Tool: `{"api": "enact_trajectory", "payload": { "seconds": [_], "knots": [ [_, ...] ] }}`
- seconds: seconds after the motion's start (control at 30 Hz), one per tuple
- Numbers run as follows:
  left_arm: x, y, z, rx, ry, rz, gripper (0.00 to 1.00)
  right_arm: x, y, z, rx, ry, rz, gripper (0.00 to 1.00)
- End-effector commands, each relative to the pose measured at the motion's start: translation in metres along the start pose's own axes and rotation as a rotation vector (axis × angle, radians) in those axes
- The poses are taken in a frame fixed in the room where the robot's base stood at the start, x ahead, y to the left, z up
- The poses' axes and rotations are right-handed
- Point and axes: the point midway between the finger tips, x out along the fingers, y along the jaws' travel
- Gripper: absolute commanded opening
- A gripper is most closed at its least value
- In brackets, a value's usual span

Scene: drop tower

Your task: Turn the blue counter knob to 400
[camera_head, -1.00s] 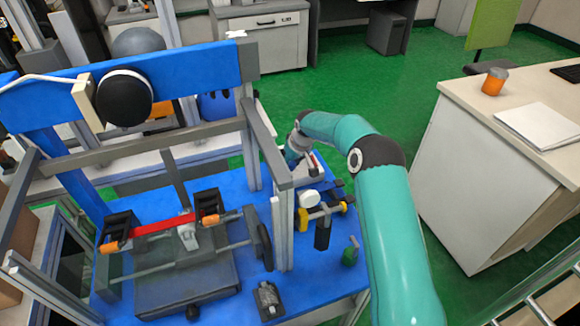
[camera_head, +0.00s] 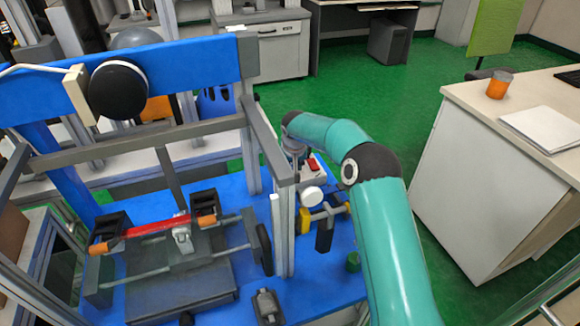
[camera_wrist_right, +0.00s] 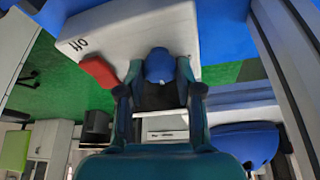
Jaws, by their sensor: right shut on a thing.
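The blue counter knob (camera_wrist_right: 159,66) is on the face of a white box (camera_wrist_right: 140,30), which shows upside down in the right wrist view. My right gripper (camera_wrist_right: 159,88) has its dark fingers on both sides of the knob and is shut on it. Any number readout or mark on the knob is hidden. In the head view the white box (camera_head: 319,178) stands at the right of the blue table, and my right gripper (camera_head: 298,162) is at its left end, partly hidden. My left gripper is not in view.
A red switch (camera_wrist_right: 99,72) sits beside the knob, near the printed word "off". The drop tower's grey frame (camera_head: 262,140) stands just left of the box. Green floor is free beyond.

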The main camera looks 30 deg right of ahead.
Motion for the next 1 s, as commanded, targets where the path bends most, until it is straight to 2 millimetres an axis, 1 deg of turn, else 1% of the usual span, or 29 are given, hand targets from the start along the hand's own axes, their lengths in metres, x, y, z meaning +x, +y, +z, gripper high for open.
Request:
{"api": "enact_trajectory", "payload": {
  "seconds": [0.03,0.17,0.2,0.27,0.3,0.33,0.6,0.73,0.87,1.0],
  "knots": [
    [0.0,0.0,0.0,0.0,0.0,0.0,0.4,-0.001,-0.003,-0.001,0.0,0.003,-0.005,0.0],
    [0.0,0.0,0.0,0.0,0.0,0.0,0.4,-0.001,-0.003,-0.001,0.0,0.002,-0.005,0.0],
    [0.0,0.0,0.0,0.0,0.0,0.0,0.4,-0.001,-0.003,-0.001,-0.001,0.002,-0.005,0.38],
    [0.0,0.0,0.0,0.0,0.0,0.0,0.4,-0.001,-0.003,-0.001,-0.001,0.002,-0.005,0.48],
    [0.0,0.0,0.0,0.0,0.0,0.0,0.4,-0.001,-0.003,-0.001,-0.001,0.002,-0.005,0.55],
    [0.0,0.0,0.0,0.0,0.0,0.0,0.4,-0.001,-0.002,0.0,-0.001,0.002,-0.004,0.59],
    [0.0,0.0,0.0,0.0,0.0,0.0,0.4,-0.001,-0.001,0.0,-0.001,0.0,-0.002,0.59],
    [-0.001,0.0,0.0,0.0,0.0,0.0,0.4,-0.006,-0.001,-0.001,-0.001,0.002,-0.002,0.59],
    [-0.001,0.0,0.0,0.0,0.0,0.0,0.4,-0.022,-0.001,-0.001,-0.001,0.002,-0.003,0.59],
    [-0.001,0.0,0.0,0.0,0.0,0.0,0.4,-0.048,-0.001,-0.002,-0.001,0.004,-0.003,0.59]
  ]
}}
